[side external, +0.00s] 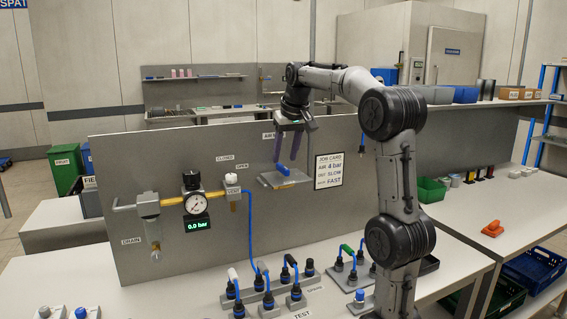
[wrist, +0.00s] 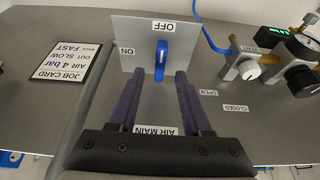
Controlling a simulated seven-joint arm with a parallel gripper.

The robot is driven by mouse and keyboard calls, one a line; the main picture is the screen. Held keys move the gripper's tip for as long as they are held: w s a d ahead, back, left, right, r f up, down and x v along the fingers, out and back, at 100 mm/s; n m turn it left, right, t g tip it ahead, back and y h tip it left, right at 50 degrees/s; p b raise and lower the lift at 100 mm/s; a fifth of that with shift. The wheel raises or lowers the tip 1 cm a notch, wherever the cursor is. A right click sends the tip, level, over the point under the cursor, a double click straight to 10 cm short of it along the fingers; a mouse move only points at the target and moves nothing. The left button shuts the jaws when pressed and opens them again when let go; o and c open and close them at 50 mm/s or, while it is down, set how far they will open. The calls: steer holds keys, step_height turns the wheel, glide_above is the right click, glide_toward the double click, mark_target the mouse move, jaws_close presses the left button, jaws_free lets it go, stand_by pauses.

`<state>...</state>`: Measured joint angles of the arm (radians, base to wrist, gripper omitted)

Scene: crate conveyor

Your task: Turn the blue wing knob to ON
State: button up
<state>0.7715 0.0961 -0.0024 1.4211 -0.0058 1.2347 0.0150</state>
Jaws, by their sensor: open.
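The blue wing knob (wrist: 161,58) sits on a grey square plate (wrist: 133,30) on the upright panel. In the wrist view its wing runs up and down, in line with the OFF label (wrist: 169,32); the ON label (wrist: 127,51) is to its left. My gripper (wrist: 157,76) is open, its two purple fingers on either side of the knob's line, tips just short of it, with no contact visible. In the side external view the knob (side external: 282,169) shows just below my gripper (side external: 285,158).
The job card (side external: 329,170) hangs right of the plate. Plugs with hoses (side external: 294,292) stand on the bench below.

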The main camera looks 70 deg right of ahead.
mark_target(283, 166)
steer(key=shift+x, duration=1.7)
jaws_close()
